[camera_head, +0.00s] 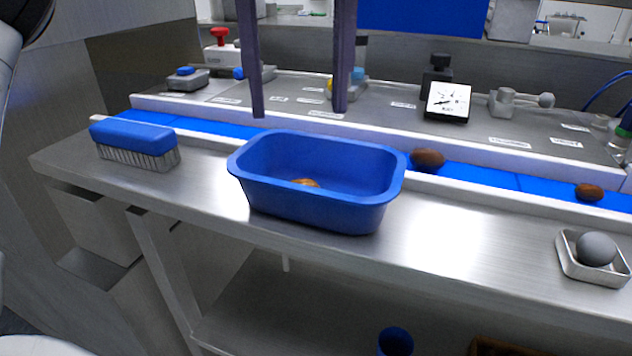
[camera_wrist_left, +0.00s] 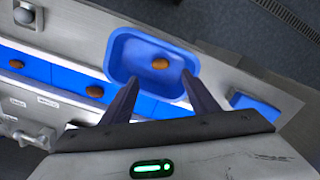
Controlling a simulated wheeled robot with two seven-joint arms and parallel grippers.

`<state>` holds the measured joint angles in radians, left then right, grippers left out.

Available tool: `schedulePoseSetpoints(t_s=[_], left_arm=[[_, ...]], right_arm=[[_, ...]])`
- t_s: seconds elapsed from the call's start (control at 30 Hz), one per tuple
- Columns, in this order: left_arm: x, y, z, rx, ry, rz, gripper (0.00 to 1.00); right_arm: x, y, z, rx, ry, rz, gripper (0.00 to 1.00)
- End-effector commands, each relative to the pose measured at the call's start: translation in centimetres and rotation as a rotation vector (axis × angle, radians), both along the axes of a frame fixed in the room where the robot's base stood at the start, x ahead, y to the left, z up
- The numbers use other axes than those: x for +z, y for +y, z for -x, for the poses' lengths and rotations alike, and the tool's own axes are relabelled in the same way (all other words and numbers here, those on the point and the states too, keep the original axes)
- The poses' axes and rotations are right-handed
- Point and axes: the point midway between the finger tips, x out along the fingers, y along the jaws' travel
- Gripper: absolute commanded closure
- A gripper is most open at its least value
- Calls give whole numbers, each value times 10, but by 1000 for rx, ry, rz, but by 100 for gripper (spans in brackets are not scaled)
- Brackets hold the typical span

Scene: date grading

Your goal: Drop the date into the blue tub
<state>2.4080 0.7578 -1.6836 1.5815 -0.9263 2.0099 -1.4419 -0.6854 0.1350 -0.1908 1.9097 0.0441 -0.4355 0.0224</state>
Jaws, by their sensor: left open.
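The blue tub (camera_head: 315,212) stands upright on the steel bench in front of the belt. A brown date (camera_head: 305,183) lies on its floor, partly hidden by the near wall in the head view. In the left wrist view the tub (camera_wrist_left: 113,48) and the date (camera_wrist_left: 160,63) inside show clearly. My left gripper (camera_head: 299,112) is open and empty, with its two dark fingers apart, pointing down above the tub. The fingers also show in the left wrist view (camera_wrist_left: 160,77), either side of the date in the picture. My right gripper is not in view.
Two more dates (camera_head: 428,158) (camera_head: 589,192) lie on the blue belt (camera_head: 480,178) to the right. A blue brush (camera_head: 133,138) is left of the tub. A small metal tray (camera_head: 578,268) holding a grey ball (camera_head: 597,249) sits at right. A dial gauge (camera_head: 448,101) stands behind the belt.

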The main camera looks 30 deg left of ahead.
Motion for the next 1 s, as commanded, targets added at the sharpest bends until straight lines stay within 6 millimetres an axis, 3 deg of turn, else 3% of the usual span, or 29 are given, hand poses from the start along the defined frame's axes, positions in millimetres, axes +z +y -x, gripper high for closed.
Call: schedulePoseSetpoints(t_s=[0.13, 0.4, 1.0], left_arm=[[25, 0, 0, 3, -5, -2, 45], [46, 0, 0, -1, 0, -1, 45], [48, 0, 0, -1, 1, 0, 45]], right_arm=[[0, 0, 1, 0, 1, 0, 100], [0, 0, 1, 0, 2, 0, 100], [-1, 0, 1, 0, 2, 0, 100]])
